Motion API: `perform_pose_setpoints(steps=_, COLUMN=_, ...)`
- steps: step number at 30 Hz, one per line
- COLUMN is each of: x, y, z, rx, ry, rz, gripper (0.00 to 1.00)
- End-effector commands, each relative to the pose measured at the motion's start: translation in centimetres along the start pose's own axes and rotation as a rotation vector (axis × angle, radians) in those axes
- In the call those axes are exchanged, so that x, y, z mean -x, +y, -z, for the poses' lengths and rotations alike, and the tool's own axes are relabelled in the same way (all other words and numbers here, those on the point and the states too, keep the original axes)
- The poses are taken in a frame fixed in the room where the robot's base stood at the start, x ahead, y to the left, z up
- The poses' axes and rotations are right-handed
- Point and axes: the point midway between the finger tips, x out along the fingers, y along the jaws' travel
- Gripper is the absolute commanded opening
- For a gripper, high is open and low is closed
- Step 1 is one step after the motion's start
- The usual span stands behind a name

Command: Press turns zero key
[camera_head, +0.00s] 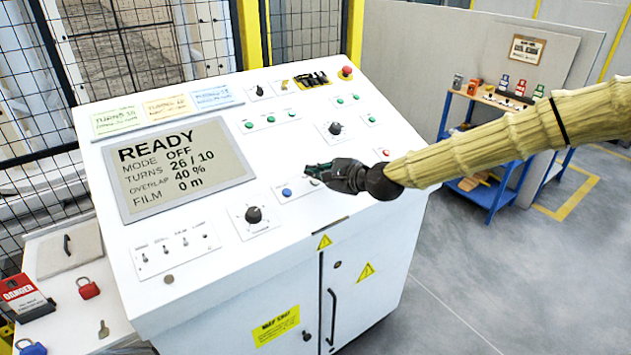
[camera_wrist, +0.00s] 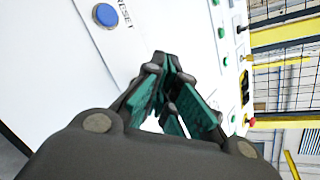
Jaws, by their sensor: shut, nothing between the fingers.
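The white control panel (camera_head: 190,205) has a display (camera_head: 180,168) reading READY, MODE OFF, TURNS 26 / 10, OVERLAP 40 %, FILM 0 m. My gripper (camera_head: 312,169) is shut and empty over the panel, right of the display. It shows in the wrist view (camera_wrist: 168,62) with its green-padded fingertips together, close to the white surface. I cannot tell whether they touch it. A blue button (camera_head: 286,192) lies just left of and below my fingertips. In the wrist view the blue button (camera_wrist: 105,15) is labelled RESET. I cannot read a turns zero label; my gripper hides part of the panel.
A black knob (camera_head: 254,214) is below left of the gripper, another knob (camera_head: 335,128) above it. Green buttons (camera_head: 270,119) and a red mushroom button (camera_head: 346,72) sit higher. A blue workbench (camera_head: 490,198) stands at right. Mesh fencing (camera_head: 110,50) is behind.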

Motion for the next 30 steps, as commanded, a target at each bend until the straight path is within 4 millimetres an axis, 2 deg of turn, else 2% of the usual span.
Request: perform_pose_setpoints(steps=30, x=-0.73, y=0.56, z=0.52, rx=0.000, ry=0.000, rz=0.000, gripper=0.00)
